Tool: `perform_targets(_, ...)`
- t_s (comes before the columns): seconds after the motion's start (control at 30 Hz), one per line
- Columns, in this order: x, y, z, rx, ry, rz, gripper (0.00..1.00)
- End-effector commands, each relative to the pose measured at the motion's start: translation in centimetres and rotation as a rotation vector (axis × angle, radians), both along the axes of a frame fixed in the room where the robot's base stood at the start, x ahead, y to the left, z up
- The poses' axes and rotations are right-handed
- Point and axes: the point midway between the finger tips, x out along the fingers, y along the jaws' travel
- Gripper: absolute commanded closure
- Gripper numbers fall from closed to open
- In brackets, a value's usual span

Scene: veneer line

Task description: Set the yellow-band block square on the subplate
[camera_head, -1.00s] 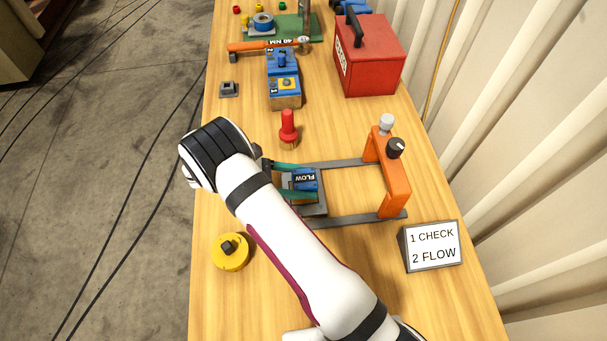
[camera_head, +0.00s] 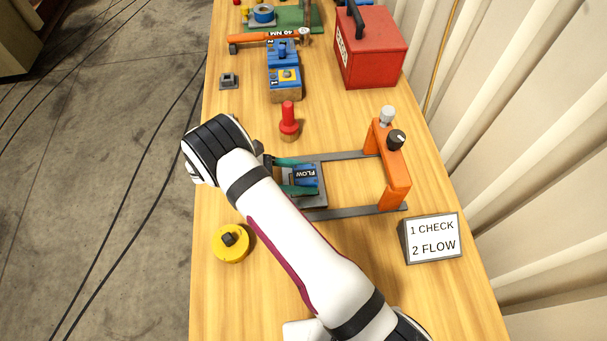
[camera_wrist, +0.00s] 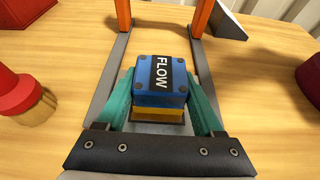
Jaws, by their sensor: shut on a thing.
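The yellow-band block is blue with a black FLOW label on top and a yellow band near its base. It shows in the wrist view (camera_wrist: 160,82) and, partly hidden by my arm, in the head view (camera_head: 306,178). My gripper (camera_wrist: 161,104) is shut on it, with a teal finger on each side. The grey subplate shows around the block in the head view (camera_head: 318,201) and below it in the wrist view (camera_wrist: 150,129). The block is over the subplate; I cannot tell whether its base touches or sits fully square.
Grey rails (camera_head: 352,211) run from the subplate to an orange arch (camera_head: 394,172) with a black knob. A red peg (camera_head: 289,122), a yellow disc (camera_head: 231,244) and a sign (camera_head: 432,239) stand nearby. A red toolbox (camera_head: 371,50) and blue blocks (camera_head: 285,80) are farther back.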

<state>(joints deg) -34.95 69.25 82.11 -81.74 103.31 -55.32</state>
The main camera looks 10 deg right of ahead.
Motion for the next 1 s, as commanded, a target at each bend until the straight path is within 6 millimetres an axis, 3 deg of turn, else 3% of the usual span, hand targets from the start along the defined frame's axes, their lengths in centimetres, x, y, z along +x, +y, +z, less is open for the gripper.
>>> perform_targets(0.2, 0.0, 0.0, -0.3, 0.0, 0.0, 0.0, 1.0)
perform_targets(0.23, 0.0, 0.0, -0.3, 0.0, 0.0, 0.0, 0.3)
perform_targets(0.4, 0.0, 0.0, -0.3, 0.0, 0.0, 0.0, 0.0)
perform_targets(0.8, 0.0, 0.2, -0.3, 0.0, 0.0, 0.001, 0.0)
perform_targets(1.0, 0.1, 3.6, 1.1, 0.001, -0.003, 0.003, 0.0)
